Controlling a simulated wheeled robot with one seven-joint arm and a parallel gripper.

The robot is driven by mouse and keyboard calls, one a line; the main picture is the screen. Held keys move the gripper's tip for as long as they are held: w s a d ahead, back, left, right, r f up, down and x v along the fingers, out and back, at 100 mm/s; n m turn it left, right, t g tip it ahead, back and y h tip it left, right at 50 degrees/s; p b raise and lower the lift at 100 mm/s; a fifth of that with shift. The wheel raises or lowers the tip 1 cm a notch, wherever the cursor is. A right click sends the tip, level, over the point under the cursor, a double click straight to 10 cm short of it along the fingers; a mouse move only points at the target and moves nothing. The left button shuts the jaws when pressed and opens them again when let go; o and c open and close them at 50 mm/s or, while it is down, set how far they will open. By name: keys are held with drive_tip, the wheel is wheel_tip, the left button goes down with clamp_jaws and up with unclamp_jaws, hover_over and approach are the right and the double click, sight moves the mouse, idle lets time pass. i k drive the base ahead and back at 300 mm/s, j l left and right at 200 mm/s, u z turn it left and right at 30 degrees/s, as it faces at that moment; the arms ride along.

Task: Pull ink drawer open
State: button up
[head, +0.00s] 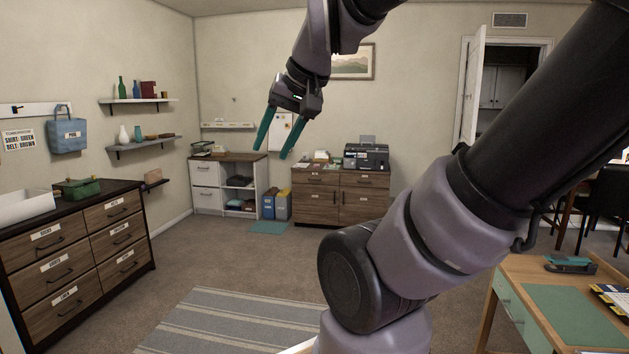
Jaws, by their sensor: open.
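My gripper (271,153) is raised high at the upper middle, open and empty, its two teal fingers pointing down and apart. It touches nothing that I can see. I cannot read an ink label on any drawer. The wooden desk (487,335) at the lower right has a pale green drawer front (509,303) on its left side, which looks shut. A green blotter (572,318) lies on its top. My arm hides part of the room between the gripper and the desk.
A dark dresser (148,232) with labelled drawers stands at the left. A white cabinet (206,199) and a wooden cabinet (340,203) stand at the back wall. A stapler-like item (571,265) lies on the desk. Carpet and a striped rug (235,322) leave open floor.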

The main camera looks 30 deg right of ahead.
sight(308, 177)
drive_tip(key=i+z, duration=0.3)
drive_tip(key=i+l+z, duration=0.15)
drive_tip(key=i+z, duration=0.2)
drive_tip(key=i, duration=0.25)
drive_tip(key=i+z, duration=0.35)
drive_tip(key=i, duration=0.2)
drive_tip(key=i+j+z, duration=0.15)
drive_tip(key=i+z, duration=0.2)
drive_tip(key=i, duration=0.25)
drive_tip(key=i+l, duration=0.1)
drive_tip(key=i, duration=1.95)
drive_tip(key=i+j+u, duration=0.25)
drive_tip(key=i, duration=0.35)
drive_tip(key=i+u, duration=0.3)
drive_tip(key=i, duration=0.35)
drive_tip(key=i+l+u, duration=0.25)
drive_tip(key=i, duration=0.35)
drive_tip(key=i+l+u, duration=0.15)
drive_tip(key=i+u, duration=0.15)
drive_tip(key=i, duration=0.3)
